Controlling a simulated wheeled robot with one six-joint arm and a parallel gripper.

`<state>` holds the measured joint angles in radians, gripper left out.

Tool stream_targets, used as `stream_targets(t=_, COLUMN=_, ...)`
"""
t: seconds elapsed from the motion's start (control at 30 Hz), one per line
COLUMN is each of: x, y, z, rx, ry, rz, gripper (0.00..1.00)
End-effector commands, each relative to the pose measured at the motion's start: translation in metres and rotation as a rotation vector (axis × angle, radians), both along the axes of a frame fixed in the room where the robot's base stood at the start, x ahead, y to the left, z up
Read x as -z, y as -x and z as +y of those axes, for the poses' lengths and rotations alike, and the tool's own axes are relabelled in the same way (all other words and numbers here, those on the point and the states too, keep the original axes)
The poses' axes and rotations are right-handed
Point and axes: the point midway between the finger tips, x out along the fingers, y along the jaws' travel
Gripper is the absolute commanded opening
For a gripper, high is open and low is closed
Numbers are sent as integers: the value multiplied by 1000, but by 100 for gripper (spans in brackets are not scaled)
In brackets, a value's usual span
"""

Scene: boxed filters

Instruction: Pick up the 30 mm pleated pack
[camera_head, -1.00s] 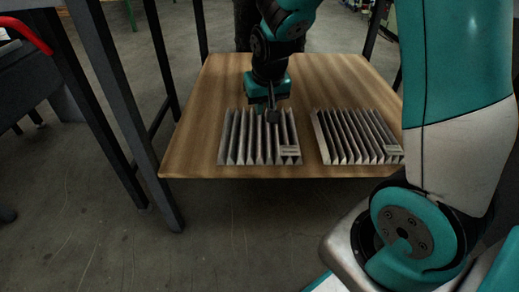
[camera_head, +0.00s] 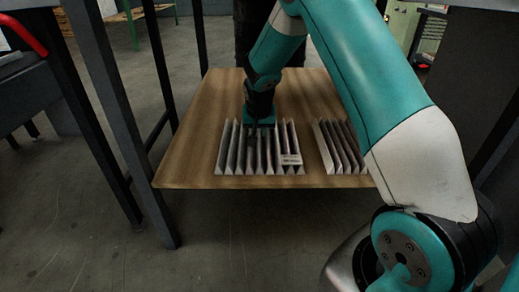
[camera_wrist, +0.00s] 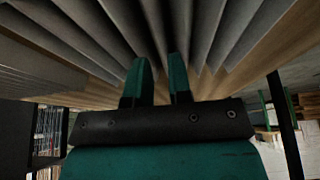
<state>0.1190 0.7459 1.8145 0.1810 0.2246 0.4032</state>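Two grey pleated packs lie on a wooden tabletop (camera_head: 190,160). The left pack (camera_head: 235,160) has a small pale label at its front right; the right pack (camera_head: 338,150) is partly hidden by my arm. I cannot read the label or tell the packs' sizes. My gripper (camera_head: 253,140) points down at the rear middle of the left pack. In the wrist view my gripper (camera_wrist: 160,78) has its two green fingers apart with a narrow gap, close to the pleats (camera_wrist: 205,30). I cannot tell whether a pleat stands between the fingertips.
Dark metal frame posts (camera_head: 118,120) stand left of the tabletop. My arm crosses over the right side of the tabletop. The wood left of and behind the left pack is clear.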

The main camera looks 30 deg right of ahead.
Motion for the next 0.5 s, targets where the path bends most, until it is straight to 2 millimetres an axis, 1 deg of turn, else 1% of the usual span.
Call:
stream_targets(t=0.03, x=4, y=-1, z=-1, rx=0, ry=0, rz=0, gripper=19)
stream_targets(t=0.17, x=9, y=-2, z=-2, rx=0, ry=0, rz=0, gripper=19)
stream_targets(t=0.23, x=16, y=-4, z=-4, rx=0, ry=0, rz=0, gripper=19)
stream_targets(t=0.5, x=52, y=-14, z=-12, rx=1, ry=0, rz=0, gripper=19)
